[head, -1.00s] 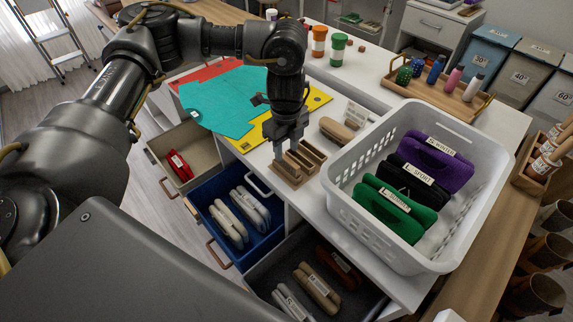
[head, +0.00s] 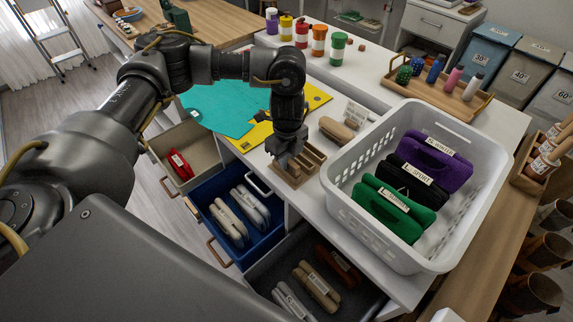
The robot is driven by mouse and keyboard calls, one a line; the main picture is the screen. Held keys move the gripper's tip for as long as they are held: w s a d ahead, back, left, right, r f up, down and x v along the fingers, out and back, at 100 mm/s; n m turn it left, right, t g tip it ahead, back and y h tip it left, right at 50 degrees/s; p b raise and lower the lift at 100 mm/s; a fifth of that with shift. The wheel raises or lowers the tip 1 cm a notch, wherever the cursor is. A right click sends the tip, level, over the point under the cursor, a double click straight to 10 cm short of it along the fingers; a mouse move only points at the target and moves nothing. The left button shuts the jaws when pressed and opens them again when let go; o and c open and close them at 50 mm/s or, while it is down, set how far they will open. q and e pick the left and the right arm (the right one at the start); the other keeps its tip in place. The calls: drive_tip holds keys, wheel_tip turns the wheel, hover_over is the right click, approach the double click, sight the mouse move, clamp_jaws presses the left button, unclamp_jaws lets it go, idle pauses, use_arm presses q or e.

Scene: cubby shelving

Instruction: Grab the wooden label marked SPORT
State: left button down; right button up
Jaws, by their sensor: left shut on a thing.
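My left gripper (head: 284,162) points down at the small slotted wooden holder (head: 310,160) on the white counter. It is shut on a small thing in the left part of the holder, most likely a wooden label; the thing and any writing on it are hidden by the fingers. A tag reading SPORT (head: 418,173) shows on the black folded cloth (head: 403,187) in the white basket (head: 343,207), to the right of the gripper. My right gripper is not in view.
Green (head: 388,212) and purple (head: 450,172) folded cloths share the basket. Open drawers, one blue (head: 262,243), jut out below the counter. Teal (head: 215,105) and yellow (head: 318,98) cloths lie behind the gripper. Jars (head: 337,48) stand at the back.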

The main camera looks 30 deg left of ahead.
use_arm(q)
drive_tip(key=shift+r, duration=0.1)
drive_tip(key=shift+w+r, duration=0.1)
drive_tip(key=shift+r, duration=0.5)
drive_tip(key=s+d+r+b, duration=0.1)
drive_tip(key=s+r+b, duration=0.2)
drive_tip(key=s+r, duration=0.8)
drive_tip(key=s, duration=0.3)
drive_tip(key=shift+r, duration=0.3)
